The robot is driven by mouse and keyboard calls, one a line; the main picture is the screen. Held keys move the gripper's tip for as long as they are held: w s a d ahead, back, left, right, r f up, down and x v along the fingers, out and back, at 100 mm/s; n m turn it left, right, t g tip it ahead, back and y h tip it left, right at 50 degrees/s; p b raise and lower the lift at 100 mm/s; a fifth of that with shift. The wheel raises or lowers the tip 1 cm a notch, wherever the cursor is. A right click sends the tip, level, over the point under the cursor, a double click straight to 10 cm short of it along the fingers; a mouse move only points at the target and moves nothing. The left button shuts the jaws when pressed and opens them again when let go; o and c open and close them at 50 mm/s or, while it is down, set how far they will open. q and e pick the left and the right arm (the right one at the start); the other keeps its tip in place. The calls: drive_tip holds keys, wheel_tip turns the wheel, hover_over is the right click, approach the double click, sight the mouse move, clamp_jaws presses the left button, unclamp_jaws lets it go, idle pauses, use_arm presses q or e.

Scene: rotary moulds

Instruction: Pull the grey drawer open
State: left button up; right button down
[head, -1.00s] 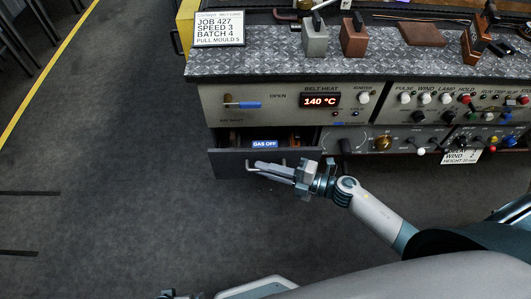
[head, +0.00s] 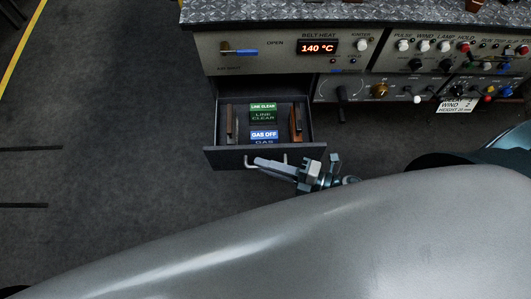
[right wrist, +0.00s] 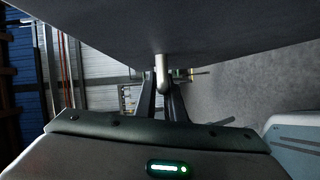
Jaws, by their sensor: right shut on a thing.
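The grey drawer (head: 225,158) stands well out from the console's lower left, its inside open to view. Its light bar handle (head: 249,164) is on the front face. My right gripper (head: 265,163) is shut on the handle, reaching in from the right. In the right wrist view the handle (right wrist: 162,68) sits between the two dark fingers of the gripper (right wrist: 161,90), below the dark drawer front (right wrist: 220,35). My left gripper is not in view.
In the drawer lie a green LINE CLEAR block (head: 263,113), a blue GAS OFF block (head: 264,135) and brown pieces (head: 296,122) at the sides. The console (head: 225,55) with knobs is behind. The floor (head: 110,130) to the left is clear.

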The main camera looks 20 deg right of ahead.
drive_tip(key=shift+s, duration=0.25)
drive_tip(key=c, duration=1.8)
unclamp_jaws()
drive_tip(key=shift+c, duration=0.2)
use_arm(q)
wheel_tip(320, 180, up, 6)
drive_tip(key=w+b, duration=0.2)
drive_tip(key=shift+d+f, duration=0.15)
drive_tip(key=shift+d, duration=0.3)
use_arm(e)
drive_tip(key=v, duration=1.7)
drive_tip(key=shift+s, duration=0.15)
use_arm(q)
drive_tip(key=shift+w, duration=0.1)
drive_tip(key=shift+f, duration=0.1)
use_arm(e)
drive_tip(key=shift+d, duration=0.1)
